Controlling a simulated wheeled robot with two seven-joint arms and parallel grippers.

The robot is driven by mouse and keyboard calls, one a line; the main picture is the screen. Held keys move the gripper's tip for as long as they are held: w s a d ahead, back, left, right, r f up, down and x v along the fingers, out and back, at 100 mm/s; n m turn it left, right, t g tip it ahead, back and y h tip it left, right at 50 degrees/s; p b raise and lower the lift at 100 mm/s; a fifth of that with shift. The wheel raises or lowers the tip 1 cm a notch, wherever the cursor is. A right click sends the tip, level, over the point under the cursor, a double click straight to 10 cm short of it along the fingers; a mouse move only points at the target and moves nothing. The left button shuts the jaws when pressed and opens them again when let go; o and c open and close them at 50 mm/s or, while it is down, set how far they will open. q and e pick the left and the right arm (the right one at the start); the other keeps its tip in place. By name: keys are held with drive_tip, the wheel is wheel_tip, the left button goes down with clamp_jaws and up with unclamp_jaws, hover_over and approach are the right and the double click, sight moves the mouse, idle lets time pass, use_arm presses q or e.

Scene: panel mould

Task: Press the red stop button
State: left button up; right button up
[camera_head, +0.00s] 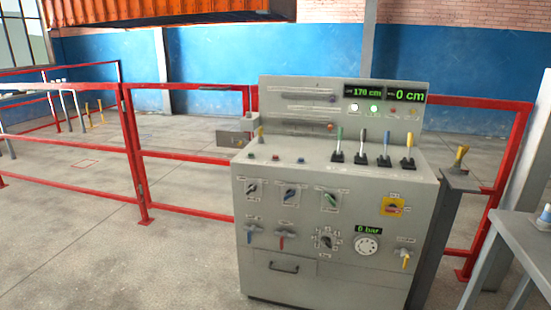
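A grey control console (335,235) stands right of centre, facing me. Its sloped top has a small red button (276,157) at the left, with a small blue button (300,160) to its right. Another small red knob (330,126) sits at the foot of the upright back panel. On the front face, a yellow plate (393,207) carries a red switch or handle. The labels are too small to read, so I cannot tell which red control is the stop button. Neither of my grippers shows.
Several levers (363,149) stand on the console's top right. Displays read 170 cm and 0 cm (408,97). Red railings (190,207) run behind and left. A grey post (452,225) and table (520,236) flank the right. Open floor lies front left.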

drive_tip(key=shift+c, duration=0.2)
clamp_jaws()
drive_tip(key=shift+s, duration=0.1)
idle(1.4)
